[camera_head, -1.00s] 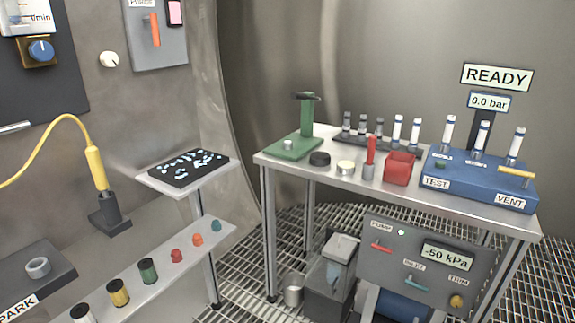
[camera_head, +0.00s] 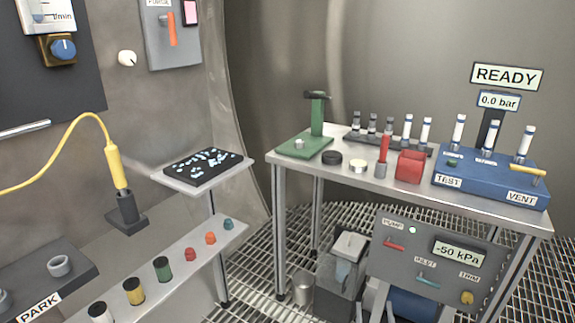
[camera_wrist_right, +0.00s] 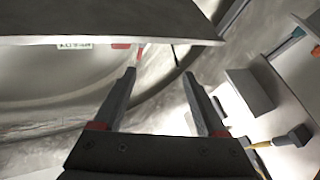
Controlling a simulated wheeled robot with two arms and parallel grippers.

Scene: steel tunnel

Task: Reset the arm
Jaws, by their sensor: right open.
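My right gripper (camera_wrist_right: 160,78) shows in the right wrist view, its two dark fingers spread apart with nothing between them. A dark flat edge (camera_wrist_right: 110,27) crosses the top of that view beyond the fingertips. I cannot make out the right gripper clearly in the head view. My left gripper and arm are not in view.
A steel table (camera_head: 419,192) holds a green press (camera_head: 317,118), a red box (camera_head: 409,167) and a blue test block (camera_head: 488,182). A pump panel (camera_head: 430,262) is below. A small shelf (camera_head: 240,163) carries a black tray (camera_head: 203,167). A yellow-cabled plug (camera_head: 115,168) stands at left.

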